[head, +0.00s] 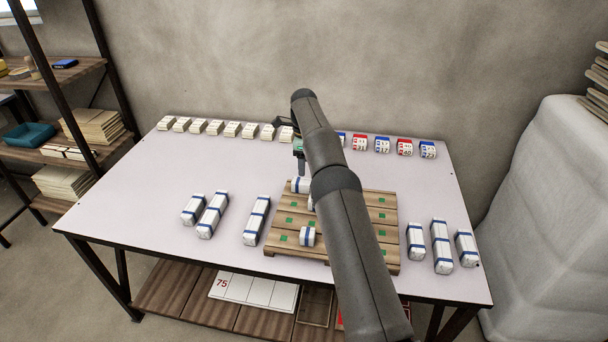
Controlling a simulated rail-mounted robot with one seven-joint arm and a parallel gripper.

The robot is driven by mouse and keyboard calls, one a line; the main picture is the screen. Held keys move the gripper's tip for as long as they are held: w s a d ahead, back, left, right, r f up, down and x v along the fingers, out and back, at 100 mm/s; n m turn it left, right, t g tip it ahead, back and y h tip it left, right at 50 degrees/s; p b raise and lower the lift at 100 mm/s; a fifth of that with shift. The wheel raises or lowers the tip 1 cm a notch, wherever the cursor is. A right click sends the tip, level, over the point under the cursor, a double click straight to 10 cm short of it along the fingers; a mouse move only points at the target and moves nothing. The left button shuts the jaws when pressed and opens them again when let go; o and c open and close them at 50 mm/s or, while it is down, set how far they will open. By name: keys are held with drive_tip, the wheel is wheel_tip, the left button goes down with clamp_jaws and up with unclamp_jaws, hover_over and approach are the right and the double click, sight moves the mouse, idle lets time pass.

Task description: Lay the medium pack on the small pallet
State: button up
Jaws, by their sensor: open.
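White packs with blue bands lie on the table in differing lengths. On the left are a short pack (193,210) and two longer packs (212,215) and (257,220). On the right, a longer pack (441,246) lies between two shorter ones (415,241) and (466,248). I cannot tell surely which is the medium one. The wooden pallet (284,222) with green squares carries a pack (308,236) near its front and another (299,185) at its back edge; my arm hides part of it.
A row of small white blocks (215,127) lines the table's back left. Red and blue number blocks (382,145) line the back right. A shelf (75,150) stands left and a wrapped stack (545,215) right. The table's left end is clear.

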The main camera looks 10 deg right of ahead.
drive_tip(key=s+r+n, duration=0.3)
drive_tip(key=s+r, duration=0.1)
drive_tip(key=r, duration=0.3)
drive_tip(key=s+r+n, duration=0.3)
drive_tip(key=s+r, duration=0.1)
drive_tip(key=r, duration=0.2)
drive_tip(key=s+r+n, duration=0.2)
drive_tip(key=s+n, duration=0.1)
drive_tip(key=s, duration=0.4)
drive_tip(key=s+r+n, duration=0.3)
drive_tip(key=s, duration=0.3)
drive_tip(key=s+f+n, duration=0.3)
drive_tip(key=s+n, duration=0.2)
drive_tip(key=s, duration=1)
drive_tip(key=s+f+n, duration=0.4)
drive_tip(key=s+n, duration=0.1)
drive_tip(key=s, duration=1)
drive_tip(key=shift+s+a+f+n+p, duration=0.2)
drive_tip(key=shift+s+a+n+p, duration=0.1)
drive_tip(key=shift+a+p, duration=0.1)
drive_tip(key=shift+d, duration=0.1)
